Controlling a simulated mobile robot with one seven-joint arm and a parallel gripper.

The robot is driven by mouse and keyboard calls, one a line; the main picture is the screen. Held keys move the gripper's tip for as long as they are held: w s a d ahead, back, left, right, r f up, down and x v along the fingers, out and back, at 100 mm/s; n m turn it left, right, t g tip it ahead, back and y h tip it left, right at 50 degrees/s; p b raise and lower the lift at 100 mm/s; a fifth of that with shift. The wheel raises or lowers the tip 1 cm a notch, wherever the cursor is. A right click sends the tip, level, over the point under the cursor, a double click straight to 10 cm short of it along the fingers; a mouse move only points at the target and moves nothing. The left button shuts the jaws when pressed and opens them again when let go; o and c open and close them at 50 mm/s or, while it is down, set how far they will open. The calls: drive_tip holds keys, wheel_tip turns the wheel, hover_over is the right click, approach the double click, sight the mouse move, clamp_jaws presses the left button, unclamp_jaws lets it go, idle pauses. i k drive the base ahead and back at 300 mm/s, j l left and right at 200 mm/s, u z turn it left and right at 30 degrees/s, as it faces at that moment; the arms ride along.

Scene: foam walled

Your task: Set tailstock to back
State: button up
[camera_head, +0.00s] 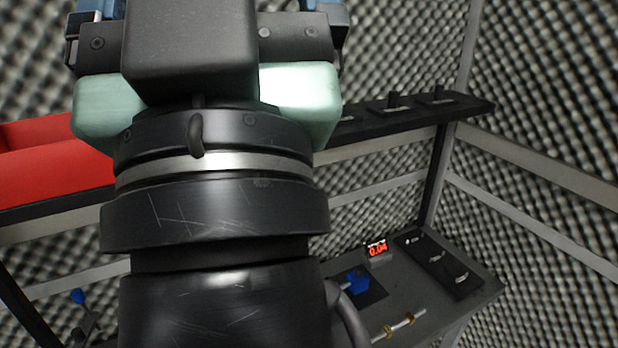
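My arm fills the left and middle of the head view. The body of my gripper (192,45) is at the top edge, and its fingertips are out of frame, so I cannot see whether it is open or what is between the fingers. No part is clearly identifiable as the tailstock. A blue piece (353,281) sits on a dark square plate on the grey bench at the lower right, partly hidden by my arm. A lever with a blue knob (78,296) stands at the lower left. My gripper is well above both.
A dark shelf (470,108) with several black knobs runs behind my arm. A red bin (50,165) is at left. The bench (420,290) carries a red display (377,249) reading 0.04, a switch panel (437,258) and a bar handle (398,328). Foam walls with rails enclose the place.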

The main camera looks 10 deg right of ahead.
sight(357, 281)
drive_tip(key=i+l, duration=0.15)
drive_tip(key=i, duration=0.3)
drive_tip(key=i+l, duration=0.15)
drive_tip(key=i, duration=0.25)
drive_tip(key=l+z, duration=0.05)
